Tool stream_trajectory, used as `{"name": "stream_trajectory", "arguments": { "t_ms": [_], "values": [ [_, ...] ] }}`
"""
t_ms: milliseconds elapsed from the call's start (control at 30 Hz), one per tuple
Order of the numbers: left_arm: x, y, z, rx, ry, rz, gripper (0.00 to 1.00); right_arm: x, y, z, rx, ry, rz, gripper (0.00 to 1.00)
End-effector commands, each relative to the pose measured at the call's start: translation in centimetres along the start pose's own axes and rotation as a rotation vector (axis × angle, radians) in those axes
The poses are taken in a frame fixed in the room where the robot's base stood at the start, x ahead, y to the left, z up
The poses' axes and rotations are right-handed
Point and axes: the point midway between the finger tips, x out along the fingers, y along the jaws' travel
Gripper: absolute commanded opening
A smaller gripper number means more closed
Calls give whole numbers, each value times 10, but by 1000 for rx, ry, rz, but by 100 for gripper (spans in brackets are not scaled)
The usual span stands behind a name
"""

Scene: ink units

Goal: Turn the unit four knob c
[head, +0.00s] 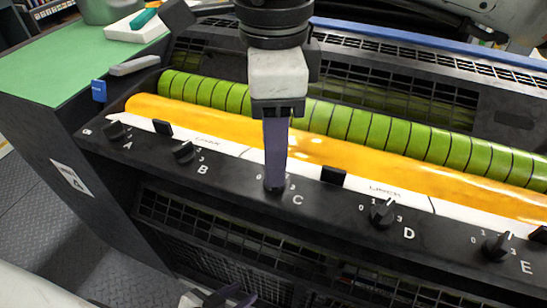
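The ink unit's black front rail (330,210) carries a row of knobs lettered A to E. The pointer of knob C is hidden.
Knobs A (114,130), B (184,152), D (382,213) and E (497,246) sit along the same rail. Behind them run an orange inked roller (380,160) and a green segmented roller (210,92). A green-topped cabinet (60,70) stands at left.

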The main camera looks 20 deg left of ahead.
Motion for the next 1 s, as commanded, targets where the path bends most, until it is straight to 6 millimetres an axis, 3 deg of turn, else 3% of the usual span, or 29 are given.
{"name": "stream_trajectory", "arguments": {
  "t_ms": [200,400,1000],
  "values": [
    [-1,0,-3,0,5,0,31,-44,0,0,1,0,-2,47],
    [-2,1,-5,0,7,1,31,-66,0,0,0,-1,0,47],
    [-1,1,-4,0,7,1,31,-69,0,0,-1,0,0,47]
  ]
}}
